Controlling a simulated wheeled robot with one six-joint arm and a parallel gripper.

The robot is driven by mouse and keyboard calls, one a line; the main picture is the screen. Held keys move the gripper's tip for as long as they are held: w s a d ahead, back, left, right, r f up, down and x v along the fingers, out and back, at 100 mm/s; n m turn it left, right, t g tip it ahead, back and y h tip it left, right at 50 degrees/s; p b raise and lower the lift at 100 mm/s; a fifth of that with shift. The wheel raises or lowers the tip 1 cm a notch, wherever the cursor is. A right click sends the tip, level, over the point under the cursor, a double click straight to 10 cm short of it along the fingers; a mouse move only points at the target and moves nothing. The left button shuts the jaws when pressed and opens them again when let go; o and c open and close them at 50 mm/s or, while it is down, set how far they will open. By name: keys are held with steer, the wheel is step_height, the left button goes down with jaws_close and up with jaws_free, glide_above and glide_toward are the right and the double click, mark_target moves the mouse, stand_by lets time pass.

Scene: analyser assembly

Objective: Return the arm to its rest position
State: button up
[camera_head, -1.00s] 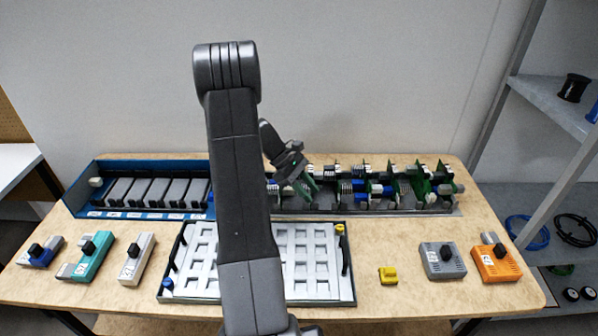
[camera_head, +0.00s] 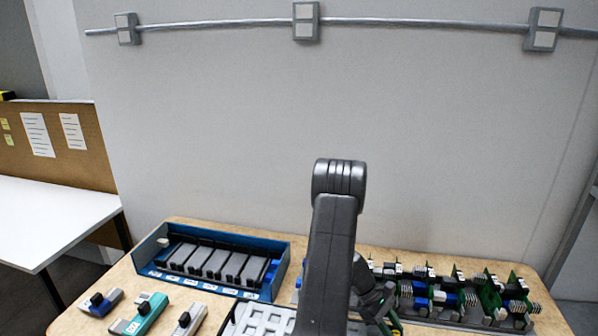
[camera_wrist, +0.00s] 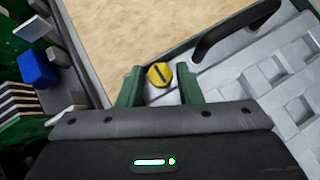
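My arm (camera_head: 330,250) stands upright in the head view, with its elbow high in front of the wall. My gripper (camera_head: 386,318) hangs low to the right of the upright link, in front of the row of green boards. In the wrist view its two green fingers (camera_wrist: 160,88) are apart. A round yellow knob (camera_wrist: 160,75) with a dark slot shows between and beyond the fingertips, at the corner of the grey tray (camera_wrist: 230,60).
A blue-walled rack (camera_head: 215,265) with several grey modules stands at the left. The board assembly (camera_head: 440,300) lies on the right. A blue module (camera_head: 100,303), a teal module (camera_head: 140,314) and a whitish module (camera_head: 188,320) are at front left.

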stand_by(0.3)
steer(key=b+v, duration=0.3)
steer(key=v, duration=1.1)
steer(key=p+x, duration=0.3)
steer(key=x, duration=1)
steer(key=shift+s+d, duration=0.1)
steer(key=shift+s, duration=0.1)
steer(key=shift+s+d+f, duration=0.15)
steer(key=shift+f, duration=0.15)
steer(key=shift+s+n+t+h, duration=0.1)
steer(key=shift+n+t+h, duration=0.5)
steer(key=shift+n, duration=0.5)
steer(key=shift+s+n+t+h+b, duration=0.1)
steer(key=shift+n+t+h+b, duration=0.15)
steer(key=shift+n+t, duration=1)
steer(key=shift+s+n+t+h+b, duration=0.15)
steer(key=shift+n+t+h, duration=0.1)
steer(key=shift+n+t, duration=1)
steer(key=v, duration=1.2)
steer(key=shift+w+a+r+n+g, duration=0.15)
steer(key=shift+w+a+n+g, duration=0.15)
steer(key=shift+w+a, duration=0.05)
